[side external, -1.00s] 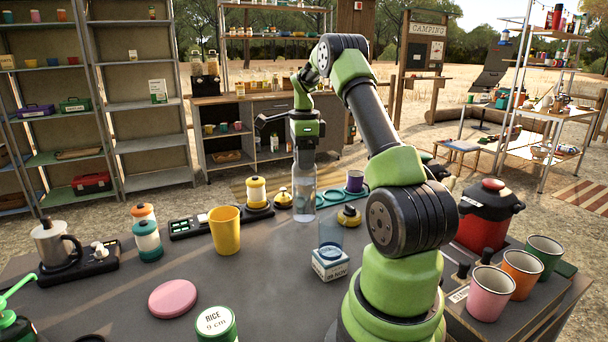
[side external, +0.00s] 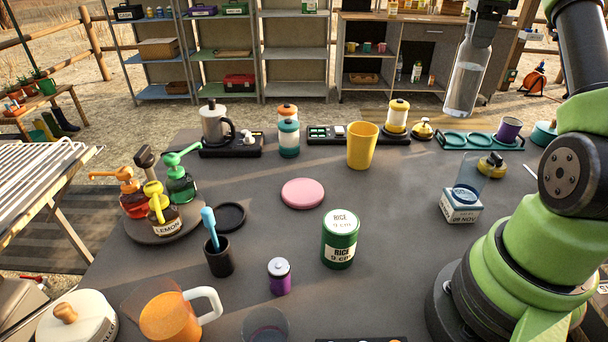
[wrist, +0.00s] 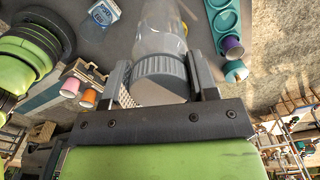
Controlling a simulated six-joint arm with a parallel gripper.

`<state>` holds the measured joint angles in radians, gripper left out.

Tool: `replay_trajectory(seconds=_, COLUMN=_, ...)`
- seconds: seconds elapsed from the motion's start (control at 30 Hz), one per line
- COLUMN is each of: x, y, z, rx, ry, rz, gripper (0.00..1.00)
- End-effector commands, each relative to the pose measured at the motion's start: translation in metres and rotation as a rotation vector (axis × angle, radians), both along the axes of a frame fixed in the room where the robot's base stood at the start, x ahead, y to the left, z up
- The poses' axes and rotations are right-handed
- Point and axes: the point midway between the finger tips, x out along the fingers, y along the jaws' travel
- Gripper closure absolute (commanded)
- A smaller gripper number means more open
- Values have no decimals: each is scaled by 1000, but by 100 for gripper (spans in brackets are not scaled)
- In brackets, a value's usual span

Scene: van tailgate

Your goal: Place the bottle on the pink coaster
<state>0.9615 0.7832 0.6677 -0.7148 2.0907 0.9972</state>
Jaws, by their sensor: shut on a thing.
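The clear bottle (side external: 465,84) hangs upright in the air at the upper right of the side view, above the far right part of the table. My gripper (side external: 482,22) is shut on its top end. In the wrist view the bottle's grey cap (wrist: 161,78) sits between the two fingers of my gripper (wrist: 162,85), and its clear body (wrist: 160,25) extends away. The pink coaster (side external: 302,193) lies flat and bare near the middle of the table, well to the left of and below the bottle in the side view.
A green rice tin (side external: 340,240) stands just right of and nearer than the coaster. A yellow cup (side external: 362,146) stands behind it. A white box with a clear glass (side external: 461,205) and a teal holed tray (side external: 481,137) are at right. Table around the coaster's left is clear.

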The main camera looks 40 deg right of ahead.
Motion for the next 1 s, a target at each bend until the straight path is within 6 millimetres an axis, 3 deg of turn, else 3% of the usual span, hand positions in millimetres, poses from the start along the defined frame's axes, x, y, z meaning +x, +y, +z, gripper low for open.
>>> replay_trajectory(seconds=0.43, x=1, y=0, z=18, rx=-4, ry=-9, rz=-5, gripper=100)
replay_trajectory(seconds=0.77, x=24, y=18, z=18, rx=-2, ry=-7, rz=125, gripper=100)
replay_trajectory(seconds=1.0, x=54, y=46, z=18, rx=-1, ry=-7, rz=307, gripper=100)
